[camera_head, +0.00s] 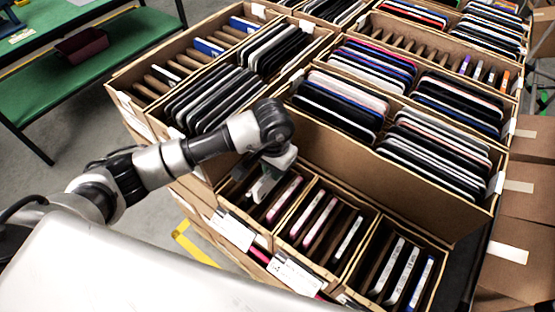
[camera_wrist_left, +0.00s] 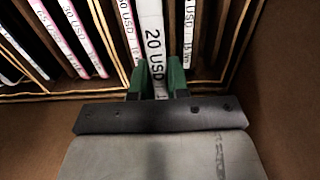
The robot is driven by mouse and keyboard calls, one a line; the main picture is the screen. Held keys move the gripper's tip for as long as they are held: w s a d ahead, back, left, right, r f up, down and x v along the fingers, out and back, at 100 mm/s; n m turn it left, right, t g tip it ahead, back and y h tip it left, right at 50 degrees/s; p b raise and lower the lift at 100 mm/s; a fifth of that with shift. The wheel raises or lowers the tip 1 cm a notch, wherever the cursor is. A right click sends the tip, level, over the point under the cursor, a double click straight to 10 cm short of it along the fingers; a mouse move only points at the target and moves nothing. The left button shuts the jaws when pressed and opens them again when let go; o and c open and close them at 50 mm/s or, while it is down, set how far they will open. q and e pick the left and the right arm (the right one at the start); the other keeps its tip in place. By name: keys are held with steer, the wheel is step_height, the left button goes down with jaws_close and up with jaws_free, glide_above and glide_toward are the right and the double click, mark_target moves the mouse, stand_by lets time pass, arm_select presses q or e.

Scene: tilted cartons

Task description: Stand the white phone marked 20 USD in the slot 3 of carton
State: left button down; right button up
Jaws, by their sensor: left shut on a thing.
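The white phone marked 20 USD (camera_wrist_left: 152,38) stands edge up in the left wrist view, between other phones. My left gripper (camera_wrist_left: 161,80) is shut on its near end, with one green finger on each side. In the head view my left gripper (camera_head: 264,182) points down into the left one of three small front cartons (camera_head: 262,236); its wrist hides part of that carton. The middle carton (camera_head: 283,245) and right carton (camera_head: 372,257) have slots with phones standing in them. Slot numbers are not readable. My right gripper is not in view.
Several dividers (camera_wrist_left: 222,40) with gaps lie to the right. Large tilted cartons (camera_head: 420,165) full of phones rise behind. A green bench (camera_head: 95,60) stands left.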

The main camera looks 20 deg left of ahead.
mark_target(274, 186)
arm_select(q)
steer(key=shift+s+f, duration=0.15)
steer(key=shift+f, duration=0.35)
steer(key=shift+s+f, duration=0.1)
steer(key=shift+f, duration=0.15)
steer(key=shift+f+b, duration=0.3)
step_height(274, 186, down, 6)
steer(key=b, duration=0.5)
steer(key=shift+r, duration=0.15)
steer(key=shift+f+b, duration=0.45)
steer(key=shift+b, duration=0.1)
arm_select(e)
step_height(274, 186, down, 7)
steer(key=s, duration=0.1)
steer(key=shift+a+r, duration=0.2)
arm_select(q)
steer(key=shift+r, duration=0.1)
steer(key=shift+f+b, duration=0.3)
steer(key=shift+b, duration=0.15)
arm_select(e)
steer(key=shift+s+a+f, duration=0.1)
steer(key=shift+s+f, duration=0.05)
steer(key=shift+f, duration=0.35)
